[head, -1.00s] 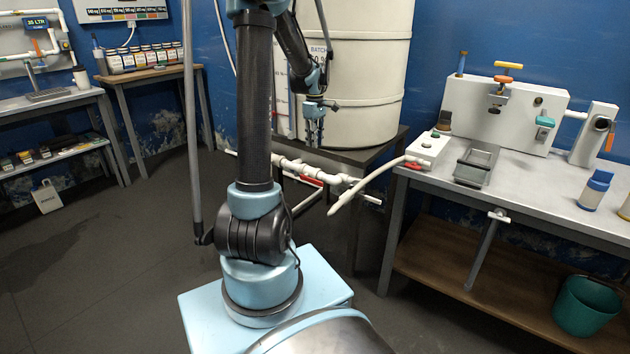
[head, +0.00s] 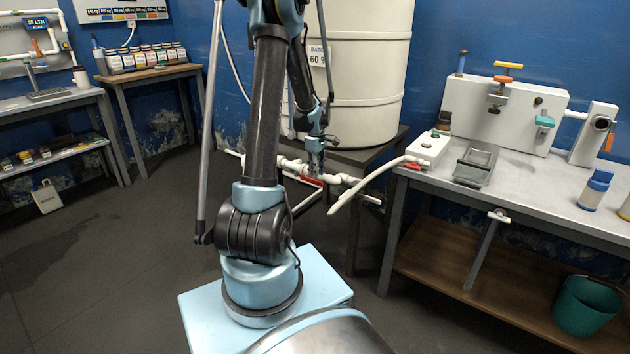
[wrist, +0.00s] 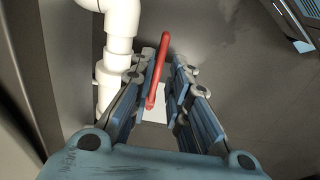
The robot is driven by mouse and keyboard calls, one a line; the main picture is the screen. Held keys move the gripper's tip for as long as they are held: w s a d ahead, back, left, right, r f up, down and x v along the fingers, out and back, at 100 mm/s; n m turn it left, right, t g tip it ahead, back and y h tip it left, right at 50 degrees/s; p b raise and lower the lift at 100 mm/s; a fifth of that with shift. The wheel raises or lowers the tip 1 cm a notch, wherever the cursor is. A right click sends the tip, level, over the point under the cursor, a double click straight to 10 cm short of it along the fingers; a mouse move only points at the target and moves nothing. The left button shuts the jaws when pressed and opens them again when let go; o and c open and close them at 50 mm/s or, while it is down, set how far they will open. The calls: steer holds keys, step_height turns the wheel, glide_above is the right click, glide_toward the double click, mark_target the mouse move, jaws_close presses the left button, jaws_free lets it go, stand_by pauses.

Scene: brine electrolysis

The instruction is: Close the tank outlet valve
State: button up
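The tank outlet valve's red lever handle (head: 309,181) sits on the white pipe (head: 290,163) below the large white tank (head: 370,75). In the wrist view the lever (wrist: 158,65) runs lengthwise between the fingers of my gripper (wrist: 165,75). The white pipe (wrist: 118,45) passes just left of the left finger. My gripper (head: 317,170) points down at the lever in the head view. Its fingers stand apart, with a visible gap on the right side of the lever. Whether the left finger touches the lever I cannot tell. The valve body is mostly hidden.
The tank's dark stand (head: 365,155) is right behind the pipe. A pale hose (head: 350,195) curves from the pipe toward a white box (head: 430,148) on the metal bench (head: 530,195) at right.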

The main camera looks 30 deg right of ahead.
mark_target(311, 181)
steer(key=shift+f, duration=2.15)
jaws_close()
